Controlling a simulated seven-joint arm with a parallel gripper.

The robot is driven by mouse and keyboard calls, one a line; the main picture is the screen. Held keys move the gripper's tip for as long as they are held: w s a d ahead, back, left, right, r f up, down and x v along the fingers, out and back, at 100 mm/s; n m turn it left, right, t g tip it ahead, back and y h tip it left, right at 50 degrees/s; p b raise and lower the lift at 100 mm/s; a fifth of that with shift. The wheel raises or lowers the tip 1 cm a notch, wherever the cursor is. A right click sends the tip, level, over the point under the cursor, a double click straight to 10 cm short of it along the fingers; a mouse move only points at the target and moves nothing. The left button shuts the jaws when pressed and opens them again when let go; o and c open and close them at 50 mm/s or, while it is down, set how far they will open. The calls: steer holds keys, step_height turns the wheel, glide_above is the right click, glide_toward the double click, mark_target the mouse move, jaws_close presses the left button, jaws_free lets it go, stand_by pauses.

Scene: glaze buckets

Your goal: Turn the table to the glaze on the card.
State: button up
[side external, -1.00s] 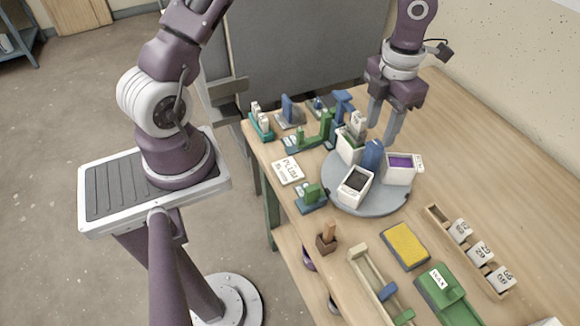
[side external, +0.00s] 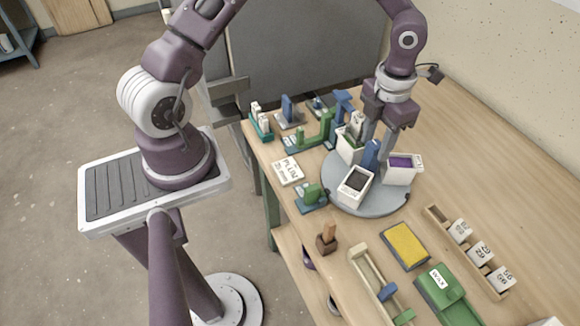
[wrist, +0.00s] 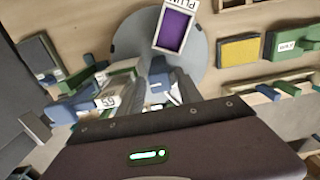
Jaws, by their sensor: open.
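The card (side external: 287,170) lies at the table's left edge and reads PLUM, with a smaller line below. The grey round turntable (side external: 372,207) carries white buckets around a blue upright knob (side external: 371,154). One bucket (side external: 401,170) holds purple glaze and stands on the right; its tag reads PLUM in the wrist view (wrist: 175,27). A bucket with dark glaze (side external: 355,187) stands at the front, and another bucket (side external: 348,150) at the back left. My gripper (side external: 378,147) is open, its fingers low by the knob; contact cannot be told.
Green and blue fixtures (side external: 318,135) crowd the table behind and left of the turntable. A yellow pad (side external: 405,245), a green box (side external: 445,297) and a wooden rack of labelled white blocks (side external: 470,250) stand in front. The table's far right is clear.

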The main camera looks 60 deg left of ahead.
jaws_close()
steer(key=n, duration=0.8)
steer(key=shift+n, duration=0.6)
steer(key=n, duration=0.6)
steer(key=shift+n, duration=0.4)
